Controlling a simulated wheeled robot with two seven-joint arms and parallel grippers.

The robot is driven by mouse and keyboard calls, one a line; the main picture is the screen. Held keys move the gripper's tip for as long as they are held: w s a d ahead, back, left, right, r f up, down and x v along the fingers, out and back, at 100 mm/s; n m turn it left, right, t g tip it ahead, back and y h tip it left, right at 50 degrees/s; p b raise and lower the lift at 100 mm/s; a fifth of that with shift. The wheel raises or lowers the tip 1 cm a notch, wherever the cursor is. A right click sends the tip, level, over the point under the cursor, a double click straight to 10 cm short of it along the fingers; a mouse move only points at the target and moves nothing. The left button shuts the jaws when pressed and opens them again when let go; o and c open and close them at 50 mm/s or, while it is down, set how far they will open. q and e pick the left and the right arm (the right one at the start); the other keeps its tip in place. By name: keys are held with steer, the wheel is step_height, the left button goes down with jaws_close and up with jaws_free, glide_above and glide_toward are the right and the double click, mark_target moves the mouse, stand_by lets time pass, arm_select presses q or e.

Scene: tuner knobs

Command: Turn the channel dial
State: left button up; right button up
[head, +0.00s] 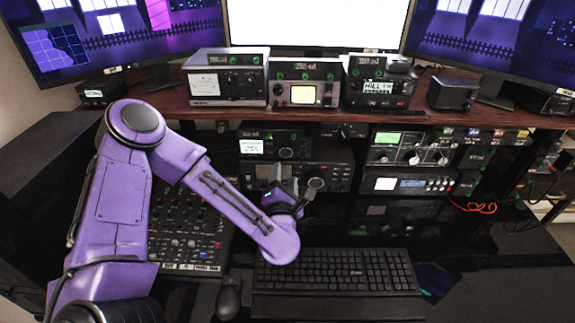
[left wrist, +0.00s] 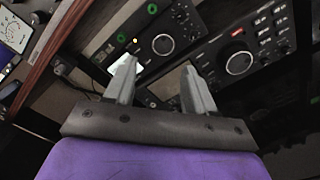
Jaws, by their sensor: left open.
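Several round dials show on the radios, and I cannot read which one is labelled as channel. The upper radio (head: 265,143) has a round dial (head: 286,153), which also shows in the left wrist view (left wrist: 163,44). The lower radio (head: 335,172) has a larger round dial (head: 316,184), which the left wrist view also shows (left wrist: 239,63). My left gripper (head: 287,190) is in front of the lower radio and hides part of it. In the left wrist view its two fingers (left wrist: 158,66) are apart, with nothing between them. My right gripper is in neither view.
A wooden shelf (head: 190,104) with several devices and monitors runs above the radios. A mixer (head: 185,225) lies under my left arm. A keyboard (head: 335,275) and a mouse (head: 229,298) lie in front. More radio gear (head: 410,148) stands to the right.

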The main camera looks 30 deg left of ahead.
mark_target(286, 153)
arm_select(q)
steer(key=p+x, duration=0.1)
steer(key=x, duration=0.2)
steer(key=p+x, duration=0.1)
steer(key=x, duration=0.3)
steer(key=p+x, duration=0.1)
steer(key=x, duration=0.2)
steer(key=shift+w+a+f, duration=0.2)
steer(key=shift+w+f, duration=0.05)
steer(key=shift+f, duration=0.15)
steer(key=c, duration=0.8)
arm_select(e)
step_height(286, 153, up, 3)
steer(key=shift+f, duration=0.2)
